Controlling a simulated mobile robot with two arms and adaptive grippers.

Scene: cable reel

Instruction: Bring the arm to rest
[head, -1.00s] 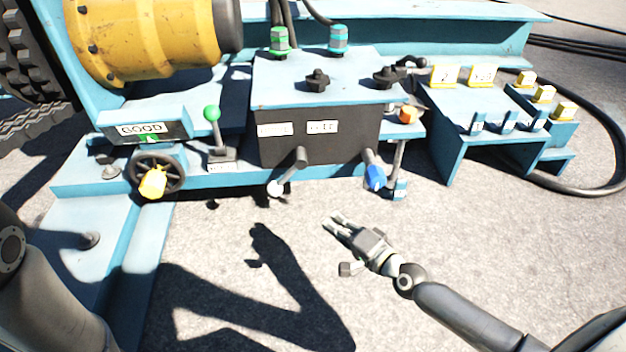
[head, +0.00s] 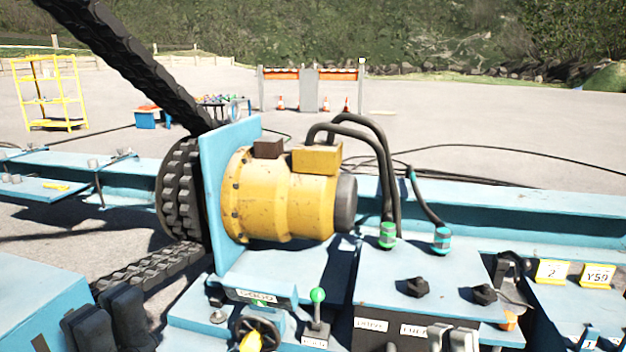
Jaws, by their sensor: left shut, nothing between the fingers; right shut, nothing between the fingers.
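The rest of both arms is out of view.
The yellow motor (head: 285,205) and a dark chain (head: 130,65) stand ahead. A green-knobbed lever (head: 317,297) and a handwheel with yellow knob (head: 252,340) are at the bottom. Black knobs (head: 415,287) top the box. Open ground lies beyond.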

